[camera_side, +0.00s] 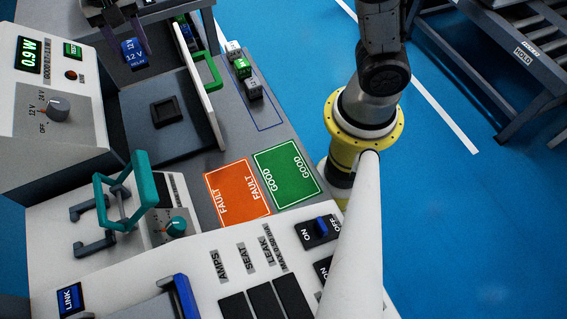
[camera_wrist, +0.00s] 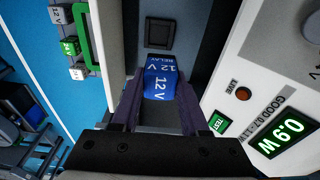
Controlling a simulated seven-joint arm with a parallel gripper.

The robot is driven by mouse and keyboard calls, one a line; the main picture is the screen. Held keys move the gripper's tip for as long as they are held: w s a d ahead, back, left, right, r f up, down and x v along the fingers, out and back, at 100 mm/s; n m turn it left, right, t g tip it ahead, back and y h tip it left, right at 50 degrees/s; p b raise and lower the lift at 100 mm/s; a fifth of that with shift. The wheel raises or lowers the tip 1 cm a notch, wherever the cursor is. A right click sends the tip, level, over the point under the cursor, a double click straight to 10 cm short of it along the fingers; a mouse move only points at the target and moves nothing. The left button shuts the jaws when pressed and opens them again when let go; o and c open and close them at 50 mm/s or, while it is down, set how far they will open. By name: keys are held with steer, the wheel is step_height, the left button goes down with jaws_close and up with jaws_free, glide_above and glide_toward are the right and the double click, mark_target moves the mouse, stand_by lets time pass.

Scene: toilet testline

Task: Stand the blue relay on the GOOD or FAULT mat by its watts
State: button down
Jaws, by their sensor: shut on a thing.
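The blue relay (camera_side: 133,52), marked 12 V, is between the purple fingers of my gripper (camera_wrist: 158,88) in the wrist view. My gripper is shut on it; it also shows at the top left of the side view (camera_side: 122,22). The tester display (camera_side: 30,55) reads 0.9 W, and the wrist view shows the same reading (camera_wrist: 281,139). A GOOD range label (camera_wrist: 278,98) beside it is hard to read exactly. The orange FAULT mat (camera_side: 238,205) and the green GOOD mat (camera_side: 287,172) lie side by side, both bare.
A square black socket (camera_side: 166,111) is empty, with a white guard panel with a green handle (camera_side: 204,92) to its right. Several small relays (camera_side: 243,68) stand beyond the panel. A teal handle (camera_side: 140,190) rises at the left. A dial (camera_side: 57,107) points near 12 V.

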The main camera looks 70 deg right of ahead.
steer(key=s+a+r+n+y, duration=0.1)
steer(key=s+a+n, duration=0.3)
steer(key=s, duration=0.5)
steer(key=s+a+r+n, duration=0.1)
steer(key=s+a+n, duration=0.3)
steer(key=s, duration=0.5)
steer(key=s+d+f+n+y, duration=0.15)
steer(key=s+d+n, duration=0.25)
steer(key=s+n, duration=0.85)
steer(key=f+m, duration=0.1)
steer(key=f, duration=0.3)
steer(key=s+f, duration=0.1)
steer(key=f, duration=0.4)
steer(key=s+f+m, duration=0.1)
steer(key=f, duration=0.4)
steer(key=shift+s+d+f+m+h, duration=0.1)
steer(key=shift+f+m+h, duration=0.05)
steer(key=shift+m+h, duration=0.15)
steer(key=shift+f, duration=2.05)
steer(key=c, duration=0.9)
jaws_free()
steer(key=shift+f, duration=0.15)
steer(key=o, duration=0.5)
